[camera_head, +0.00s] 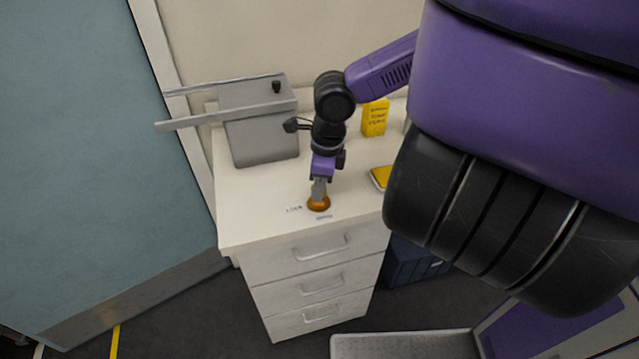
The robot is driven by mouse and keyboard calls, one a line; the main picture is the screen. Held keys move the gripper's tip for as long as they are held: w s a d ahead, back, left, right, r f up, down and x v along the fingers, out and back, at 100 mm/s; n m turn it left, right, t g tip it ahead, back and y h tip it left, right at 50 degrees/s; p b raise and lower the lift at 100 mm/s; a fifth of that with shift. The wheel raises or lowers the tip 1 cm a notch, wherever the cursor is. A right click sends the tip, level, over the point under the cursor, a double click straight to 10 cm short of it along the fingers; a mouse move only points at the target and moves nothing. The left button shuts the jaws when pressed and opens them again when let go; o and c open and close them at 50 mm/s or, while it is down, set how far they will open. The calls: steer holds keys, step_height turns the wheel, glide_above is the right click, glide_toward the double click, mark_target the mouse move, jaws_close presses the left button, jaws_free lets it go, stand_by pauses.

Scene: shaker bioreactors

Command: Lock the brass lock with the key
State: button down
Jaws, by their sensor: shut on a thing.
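The brass lock (319,205) is a small round orange-brown disc on the white top of the drawer cabinet, near its front edge. My gripper (319,192) points down right over the lock, with its fingertips at or just above it. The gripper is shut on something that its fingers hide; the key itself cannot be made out. Small dark lettering (294,209) shows on the top to the left of the lock, and another small mark (324,217) in front of it.
A grey box with two long bars (262,140) stands at the back left of the cabinet top. A yellow box (375,117) stands at the back, and a yellow-topped item (380,178) lies to the right. The white drawer cabinet (255,235) has several drawers with handles. The top's front left is clear.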

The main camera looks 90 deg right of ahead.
steer(key=shift+w+a+f+p, duration=0.15)
steer(key=shift+w+f+p, duration=0.15)
steer(key=shift+p, duration=0.8)
steer(key=shift+s+f+n+p, duration=0.1)
steer(key=shift+s+n+p, duration=0.25)
steer(key=shift+p, duration=1.1)
steer(key=c, duration=1.3)
jaws_free()
steer(key=shift+c, duration=0.2)
steer(key=shift+r+p, duration=0.65)
steer(key=shift+p, duration=0.15)
steer(key=r+p, duration=0.1)
steer(key=r, duration=0.1)
steer(key=r+p, duration=0.1)
steer(key=r, duration=0.1)
steer(key=s+r+p, duration=0.1)
steer(key=r, duration=0.2)
steer(key=shift+r+p, duration=0.1)
steer(key=shift+p, duration=0.2)
steer(key=shift+w, duration=0.1)
